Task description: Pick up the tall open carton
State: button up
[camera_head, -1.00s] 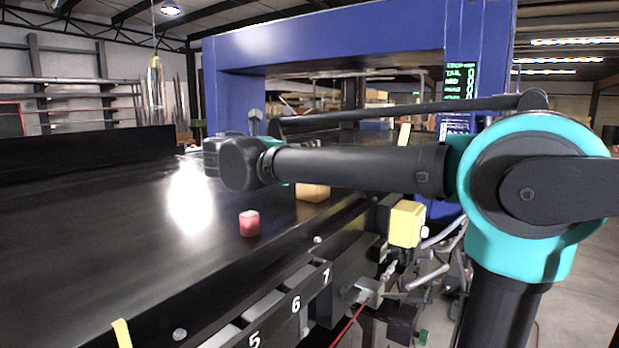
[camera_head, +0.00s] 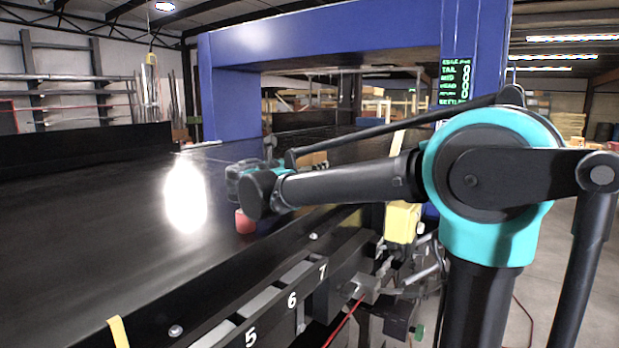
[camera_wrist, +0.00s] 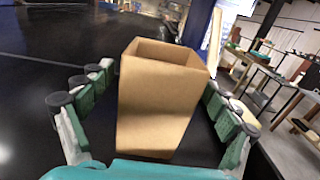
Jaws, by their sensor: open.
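The tall open carton (camera_wrist: 157,105) is plain brown cardboard and stands upright on the black belt in the wrist view, its open top facing up. My gripper (camera_wrist: 157,98) is open, with green-padded fingers spread to the left and right of the carton. The carton is between the fingers, and I see dark gaps at both sides, so no grip shows. In the head view only a small part of the carton (camera_head: 313,158) shows behind my arm, and my fingers are mostly hidden there.
A red object (camera_head: 244,222) sits on the black conveyor belt (camera_head: 110,240) close to my wrist. The conveyor's side rail (camera_head: 225,300) runs along the near right. A blue gantry (camera_head: 330,45) spans the belt behind. The belt's left part is clear.

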jog(key=shift+w+d, duration=0.4)
jog(key=shift+w, duration=0.2)
jog(key=shift+c, duration=0.4)
jog(key=c, duration=1.2)
jog(key=shift+o, duration=0.2)
